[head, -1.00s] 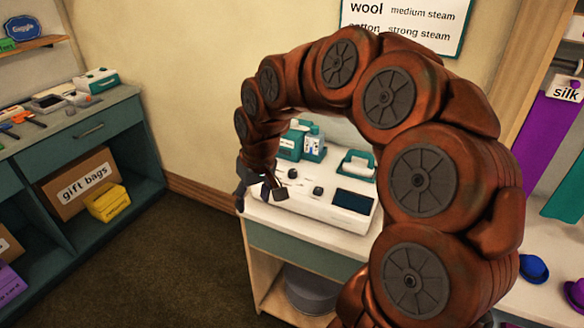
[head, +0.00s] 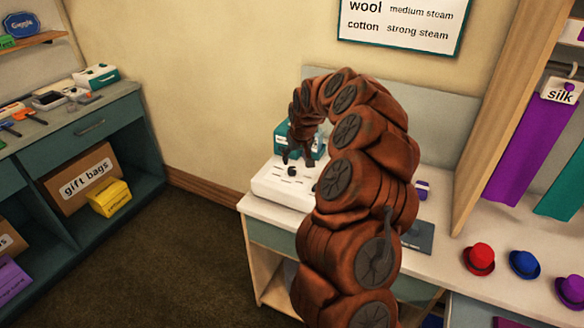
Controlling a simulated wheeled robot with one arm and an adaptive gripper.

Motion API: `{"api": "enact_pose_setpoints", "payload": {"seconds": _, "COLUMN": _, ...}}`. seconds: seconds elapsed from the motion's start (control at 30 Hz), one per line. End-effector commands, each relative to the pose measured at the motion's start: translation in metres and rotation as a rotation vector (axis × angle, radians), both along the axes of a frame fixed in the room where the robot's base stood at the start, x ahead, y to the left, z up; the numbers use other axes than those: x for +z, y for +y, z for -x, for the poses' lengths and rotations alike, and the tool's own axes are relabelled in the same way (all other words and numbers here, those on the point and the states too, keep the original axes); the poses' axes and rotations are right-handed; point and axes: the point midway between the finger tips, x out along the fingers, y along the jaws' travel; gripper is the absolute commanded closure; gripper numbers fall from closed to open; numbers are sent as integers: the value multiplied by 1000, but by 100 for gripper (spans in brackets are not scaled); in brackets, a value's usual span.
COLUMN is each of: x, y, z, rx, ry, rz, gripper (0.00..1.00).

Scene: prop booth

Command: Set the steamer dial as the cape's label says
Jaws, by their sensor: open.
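The white steamer unit (head: 277,189) sits on the small counter, its right side hidden behind my arm. A dark dial (head: 292,171) shows on its top; its setting is too small to read. My gripper (head: 297,159) is open just above and behind this dial, apart from it as far as I can tell. A purple cape (head: 530,150) hangs at the right, with a white label (head: 562,91) reading "silk". The wall chart (head: 405,24) shows "wool medium steam" and "cotton strong steam"; any lines above are cut off.
A teal box (head: 283,137) stands behind the steamer. Red (head: 478,260), blue (head: 524,264) and purple (head: 571,289) hats sit on the right counter. A teal garment (head: 565,172) hangs beside the cape. The left bench (head: 70,130) stands apart across open floor.

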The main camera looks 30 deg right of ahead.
Motion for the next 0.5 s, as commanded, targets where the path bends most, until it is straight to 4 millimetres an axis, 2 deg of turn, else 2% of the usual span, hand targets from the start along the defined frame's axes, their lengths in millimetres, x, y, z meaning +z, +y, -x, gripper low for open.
{"api": "enact_pose_setpoints", "payload": {"seconds": 0.5, "x": -47, "y": -3, "z": -19, "rx": 2, "ry": 4, "rz": -2, "gripper": 43}}
